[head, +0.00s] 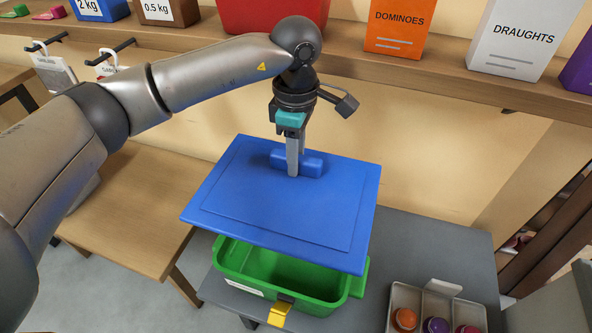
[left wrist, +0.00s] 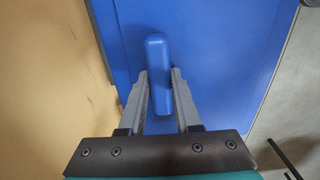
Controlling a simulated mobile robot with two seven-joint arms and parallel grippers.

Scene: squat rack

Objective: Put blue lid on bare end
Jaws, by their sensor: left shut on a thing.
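My left gripper (head: 294,170) is shut on the handle (head: 312,164) of the blue lid (head: 285,215). In the left wrist view the two fingers of my left gripper (left wrist: 160,85) stand on either side of the lid's handle (left wrist: 157,55). The lid is held over the green bin (head: 265,264) and hides its back part. The bin's open front part shows below the lid, and the lid sits apart from that front rim. I cannot tell whether the lid touches the bin at the back. My right gripper is not in view.
The bin stands on a grey table (head: 435,248). A yellow tag or latch (head: 279,314) is at its front. A divided tray (head: 437,300) with several coloured caps is at the right. A shelf (head: 440,75) with boxes runs along the wall. A wooden table (head: 135,215) is at the left.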

